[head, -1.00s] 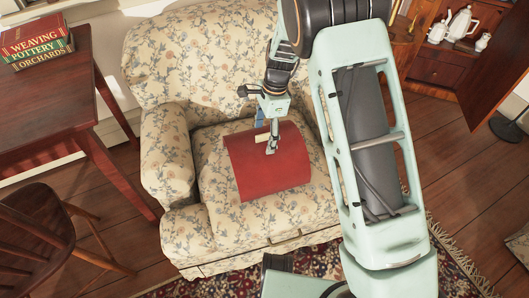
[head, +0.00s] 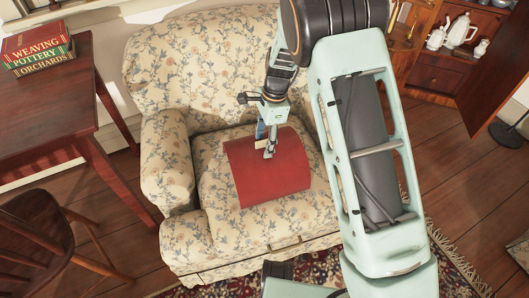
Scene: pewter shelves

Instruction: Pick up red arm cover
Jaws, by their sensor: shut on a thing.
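The red arm cover (head: 268,175) is a curved, arched sheet over the seat of the floral armchair (head: 190,255). My gripper (head: 269,152) is at the cover's far upper part, pointing down, and is shut on it. The fingertips are small in the head view, and the part of the cover between them is hidden. Whether the cover touches the seat cushion under it cannot be told.
A dark wooden table (head: 50,110) with a stack of books (head: 37,52) stands at the left, with a wooden chair (head: 40,235) below it. A cabinet (head: 440,75) with white pots is at the upper right. A patterned rug (head: 325,270) lies in front.

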